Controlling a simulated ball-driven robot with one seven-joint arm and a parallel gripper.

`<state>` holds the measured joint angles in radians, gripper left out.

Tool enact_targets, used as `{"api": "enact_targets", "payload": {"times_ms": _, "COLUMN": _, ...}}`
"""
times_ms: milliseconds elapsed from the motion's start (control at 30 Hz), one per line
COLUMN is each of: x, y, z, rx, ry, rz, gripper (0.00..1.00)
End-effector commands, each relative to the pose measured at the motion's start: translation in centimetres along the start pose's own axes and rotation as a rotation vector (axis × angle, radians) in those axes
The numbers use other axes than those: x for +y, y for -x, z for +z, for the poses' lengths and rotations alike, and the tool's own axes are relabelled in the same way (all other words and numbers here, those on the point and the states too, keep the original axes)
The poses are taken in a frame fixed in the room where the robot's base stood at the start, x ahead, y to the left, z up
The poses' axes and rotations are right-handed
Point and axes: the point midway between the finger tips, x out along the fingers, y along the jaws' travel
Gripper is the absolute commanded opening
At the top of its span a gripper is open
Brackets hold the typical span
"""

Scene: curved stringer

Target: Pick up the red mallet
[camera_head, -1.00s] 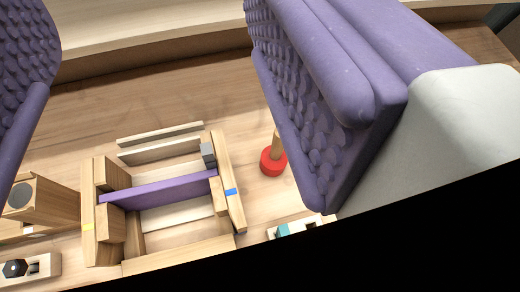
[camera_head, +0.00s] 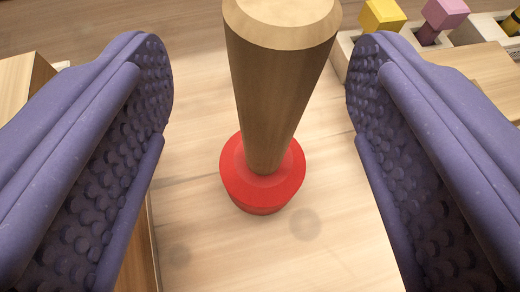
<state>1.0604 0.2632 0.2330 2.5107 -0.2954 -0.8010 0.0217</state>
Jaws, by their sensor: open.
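The red mallet stands upright on the wooden surface, with its round red head (camera_head: 262,183) down and its pale wooden handle (camera_head: 268,90) pointing up toward the camera. My gripper (camera_head: 262,80) is open, with one purple studded finger on each side of the mallet. The handle is between the two fingers, with a clear gap on both sides. The end of the handle reaches the top edge of the view.
At the top right stands a pale holder (camera_head: 490,32) with a yellow block (camera_head: 382,16) and a pink block (camera_head: 445,13). A wooden piece (camera_head: 25,78) is at the left behind my finger. The surface (camera_head: 320,225) around the mallet head is clear.

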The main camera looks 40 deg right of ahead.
Motion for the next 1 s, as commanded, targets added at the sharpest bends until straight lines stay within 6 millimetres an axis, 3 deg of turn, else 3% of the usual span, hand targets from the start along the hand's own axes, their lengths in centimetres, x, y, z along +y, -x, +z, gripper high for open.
{"api": "enact_targets", "payload": {"times_ms": 333, "x": 0.5, "y": -4.8, "z": 0.4, "rx": 0.0, "ry": 0.0, "rz": 0.0, "gripper": 0.64}}
{"api": "enact_targets", "payload": {"times_ms": 633, "x": 0.6, "y": -5.4, "z": 0.1, "rx": 0.001, "ry": 0.001, "rz": 0.001, "gripper": 0.64}}
{"api": "enact_targets", "payload": {"times_ms": 900, "x": 0.6, "y": -5.4, "z": 0.1, "rx": 0.001, "ry": 0.001, "rz": 0.001, "gripper": 0.02}}
{"api": "enact_targets", "payload": {"times_ms": 1000, "x": 0.6, "y": -5.4, "z": 0.1, "rx": 0.001, "ry": 0.001, "rz": 0.001, "gripper": 0.0}}
